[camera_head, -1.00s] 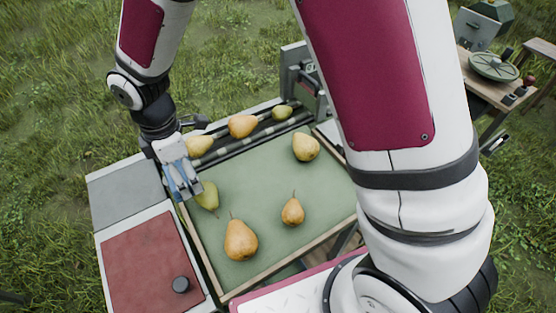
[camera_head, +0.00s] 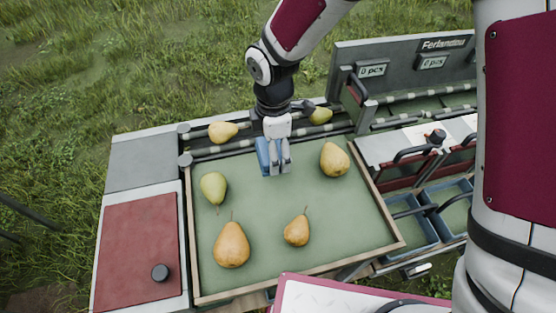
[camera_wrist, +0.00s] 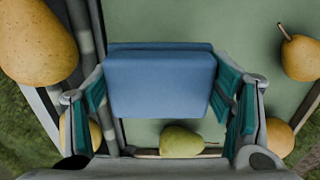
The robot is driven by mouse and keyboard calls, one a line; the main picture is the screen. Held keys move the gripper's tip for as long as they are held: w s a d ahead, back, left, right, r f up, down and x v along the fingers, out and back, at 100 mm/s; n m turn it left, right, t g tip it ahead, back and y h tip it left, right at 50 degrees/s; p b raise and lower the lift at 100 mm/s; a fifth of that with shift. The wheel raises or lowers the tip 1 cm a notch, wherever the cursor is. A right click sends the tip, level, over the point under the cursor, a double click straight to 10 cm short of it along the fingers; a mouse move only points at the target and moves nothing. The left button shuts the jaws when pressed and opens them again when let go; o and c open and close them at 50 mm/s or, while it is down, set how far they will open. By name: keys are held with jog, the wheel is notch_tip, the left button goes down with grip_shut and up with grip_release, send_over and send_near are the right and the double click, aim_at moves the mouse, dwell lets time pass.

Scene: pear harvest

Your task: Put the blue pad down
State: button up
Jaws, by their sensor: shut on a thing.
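My gripper (camera_head: 276,168) points down over the back part of the green-floored tray (camera_head: 258,277). It is shut on the blue pad (camera_head: 263,152). In the wrist view the blue pad (camera_wrist: 160,82) is a soft-edged block held between the two teal-lined fingers. I cannot tell whether its underside touches the tray floor. A green pear (camera_head: 214,188) lies left of the gripper, and a yellow pear (camera_head: 334,159) lies to its right. Two orange-brown pears, one large (camera_head: 231,246) and one small (camera_head: 296,231), lie nearer the front.
Blue bins (camera_head: 410,220) stand at right. The tray's middle is clear.

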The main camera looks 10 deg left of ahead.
jog(key=shift+s+a+f+b, duration=0.1)
jog(key=shift+f+b, duration=1.05)
jog(key=shift+f, duration=1.25)
jog(key=shift+f, duration=0.15)
jog(key=o, duration=1.2)
notch_tip(320, 180, up, 12)
jog(key=p, duration=0.5)
jog(key=shift+f+p, duration=0.1)
jog(key=shift+p, duration=0.2)
jog(key=shift+r, duration=0.3)
